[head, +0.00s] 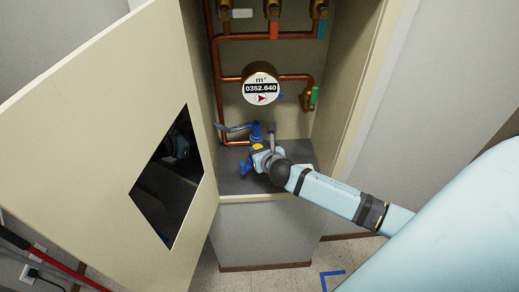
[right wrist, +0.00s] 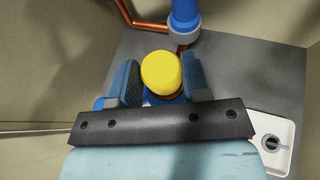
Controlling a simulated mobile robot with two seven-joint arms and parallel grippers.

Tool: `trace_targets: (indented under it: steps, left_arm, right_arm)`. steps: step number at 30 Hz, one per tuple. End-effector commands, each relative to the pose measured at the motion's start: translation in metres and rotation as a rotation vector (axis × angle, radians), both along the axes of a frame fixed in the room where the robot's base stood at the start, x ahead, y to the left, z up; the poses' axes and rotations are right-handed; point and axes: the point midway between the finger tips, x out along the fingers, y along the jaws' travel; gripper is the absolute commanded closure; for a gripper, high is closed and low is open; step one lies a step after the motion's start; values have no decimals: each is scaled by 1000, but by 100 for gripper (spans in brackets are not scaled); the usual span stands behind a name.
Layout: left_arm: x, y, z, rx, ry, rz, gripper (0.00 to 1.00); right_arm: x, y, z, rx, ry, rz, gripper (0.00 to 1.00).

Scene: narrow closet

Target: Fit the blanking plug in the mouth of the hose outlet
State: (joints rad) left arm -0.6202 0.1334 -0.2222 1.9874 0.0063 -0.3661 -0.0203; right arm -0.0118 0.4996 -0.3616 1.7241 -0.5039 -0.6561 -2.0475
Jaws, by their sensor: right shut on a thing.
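My right gripper (head: 262,152) is low over the grey shelf of the closet. In the right wrist view its two blue fingers (right wrist: 158,84) are shut on a round yellow plug (right wrist: 161,72), seen from its end. Something blue shows just below the plug; I cannot tell if it is part of it. The yellow also shows in the head view (head: 257,147). A blue upright pipe with a grey collar (right wrist: 184,33), which looks like the hose outlet, stands just beyond the plug, apart from it in the wrist picture. In the head view a blue fitting (head: 256,131) stands behind my gripper. Its mouth is not clearly visible.
Copper pipes (head: 217,60) and a round meter (head: 261,86) line the back wall. The open door (head: 90,110) stands at left. A white tray (right wrist: 286,131) sits at right on the grey shelf (right wrist: 245,85).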

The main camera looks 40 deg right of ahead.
Motion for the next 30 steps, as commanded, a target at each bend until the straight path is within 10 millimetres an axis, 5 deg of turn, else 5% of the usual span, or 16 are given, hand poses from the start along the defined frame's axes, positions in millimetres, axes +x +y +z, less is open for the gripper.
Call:
trace_targets:
  steps: [21,22,25,30]
  left_arm:
    - [0,0,-4,0,1,0,8]
    - [0,0,-4,0,1,0,8]
    - [0,0,-4,0,1,0,8]
    - [0,0,-4,0,1,0,8]
  right_arm:
    - [0,0,-12,0,0,0,80]
    - [0,0,-12,0,0,0,55]
    - [0,0,-12,0,0,0,32]
    - [0,0,-12,0,0,0,27]
